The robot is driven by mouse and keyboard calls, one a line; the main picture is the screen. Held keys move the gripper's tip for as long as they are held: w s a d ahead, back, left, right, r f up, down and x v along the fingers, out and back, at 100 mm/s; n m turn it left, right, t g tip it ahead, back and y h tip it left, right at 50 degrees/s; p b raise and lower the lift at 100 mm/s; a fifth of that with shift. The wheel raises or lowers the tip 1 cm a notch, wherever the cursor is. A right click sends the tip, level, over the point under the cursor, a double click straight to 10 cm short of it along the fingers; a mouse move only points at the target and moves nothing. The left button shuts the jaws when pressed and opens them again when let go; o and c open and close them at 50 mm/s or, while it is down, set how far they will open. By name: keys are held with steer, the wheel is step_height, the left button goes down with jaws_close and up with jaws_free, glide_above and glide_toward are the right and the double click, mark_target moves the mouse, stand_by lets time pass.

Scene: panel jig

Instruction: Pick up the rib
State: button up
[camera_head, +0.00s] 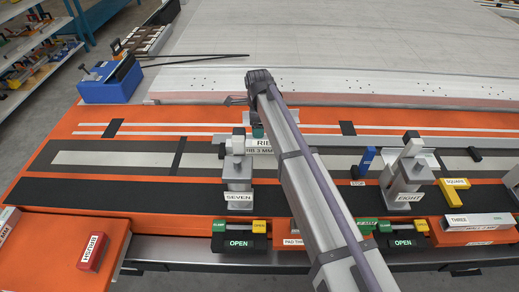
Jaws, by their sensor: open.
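A long pale grey rib (342,160) appears to lie across the orange bench, behind the SEVEN and EIGHT blocks. A "RIB" label (262,142) and a "RIB 3 MM" label (262,151) show at its left part. My arm crosses in front and hides its middle. My gripper (257,131) shows only as a small dark and teal part beside the arm, just above the labels. It is open. Its fingertips are hidden, and I cannot tell whether they touch the rib.
Grey blocks marked SEVEN (238,178) and EIGHT (405,180) stand at the front. Green and yellow clamps (240,232) sit on the near edge. A blue stop (367,162), a yellow square (455,190), a red box (92,252) and a blue toolbox (110,83) stand around.

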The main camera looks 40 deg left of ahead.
mark_target(259, 143)
step_height(259, 143, down, 10)
steer(key=b, duration=0.8)
steer(key=shift+w+a+r, duration=0.1)
steer(key=shift+r, duration=0.25)
steer(key=shift+c, duration=0.3)
steer(key=c, duration=1.1)
